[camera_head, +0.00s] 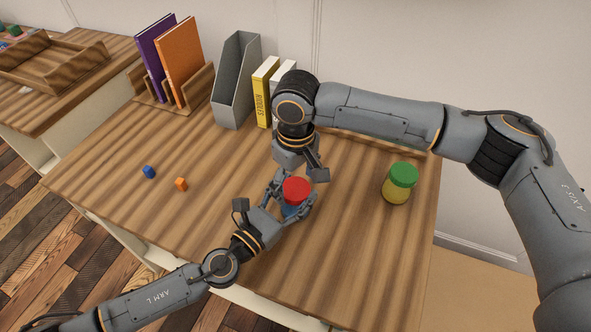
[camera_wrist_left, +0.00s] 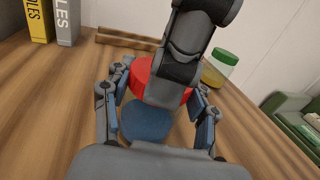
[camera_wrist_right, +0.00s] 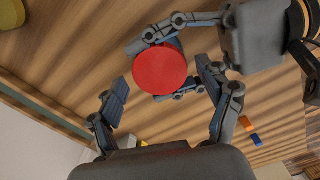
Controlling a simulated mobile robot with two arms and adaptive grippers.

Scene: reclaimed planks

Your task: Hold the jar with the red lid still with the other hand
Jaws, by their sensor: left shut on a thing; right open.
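The jar with the red lid (camera_head: 296,188) stands upright on the wooden table, with blue contents (camera_wrist_left: 145,122) showing below its lid in the left wrist view. My left gripper (camera_head: 291,200) is shut around the jar's body, one finger on each side. My right gripper (camera_head: 303,172) is open just above and behind the jar. In the right wrist view the red lid (camera_wrist_right: 160,71) shows between and a little beyond the right fingers, and I see no clear contact there.
A green-lidded jar (camera_head: 398,184) with yellow contents stands to the right. A blue cube (camera_head: 149,172) and an orange cube (camera_head: 181,184) lie at left. A grey magazine file (camera_head: 236,80), books (camera_head: 265,90) and a wooden rack (camera_head: 196,92) line the back.

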